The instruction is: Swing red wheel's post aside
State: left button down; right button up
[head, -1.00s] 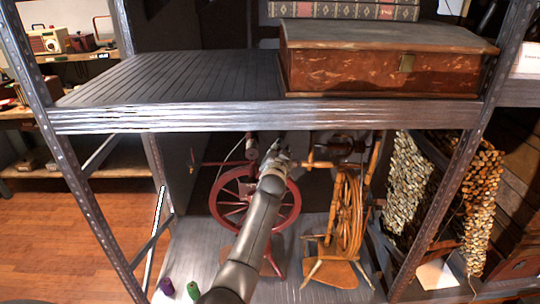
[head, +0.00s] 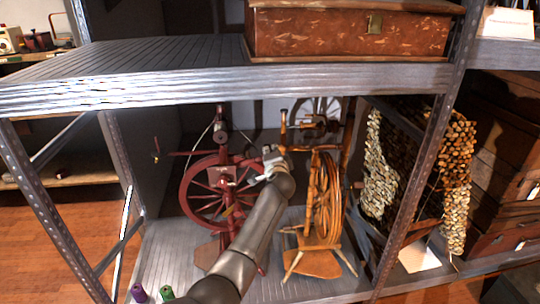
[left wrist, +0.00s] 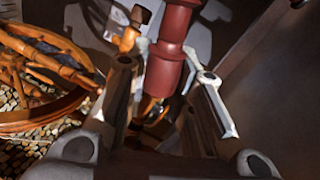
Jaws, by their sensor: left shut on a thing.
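The red spinning wheel (head: 187,188) stands on the lower shelf, upright, with its spokes partly behind my left arm. In the left wrist view a turned dark red post (left wrist: 167,65) runs between the fingers of my left gripper (left wrist: 168,95), which is shut on it. In the head view my left gripper (head: 270,163) is at the right of the red wheel, near its upper part. The exact grip is hard to make out there. My right gripper is not in view.
A golden-brown spinning wheel (head: 325,205) stands close on the right; it shows in the left wrist view (left wrist: 40,75). A metal shelf edge (head: 200,88) passes above, with a wooden box (head: 340,34) on top. Purple (head: 139,293) and green (head: 167,292) spools lie at front left.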

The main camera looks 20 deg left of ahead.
pick_arm(q)
jog(key=shift+f, duration=0.3)
jog(key=c, duration=1.2)
grip_release()
jog(key=shift+d, duration=0.1)
jog(key=shift+c, duration=0.2)
jog(key=v, duration=1.2)
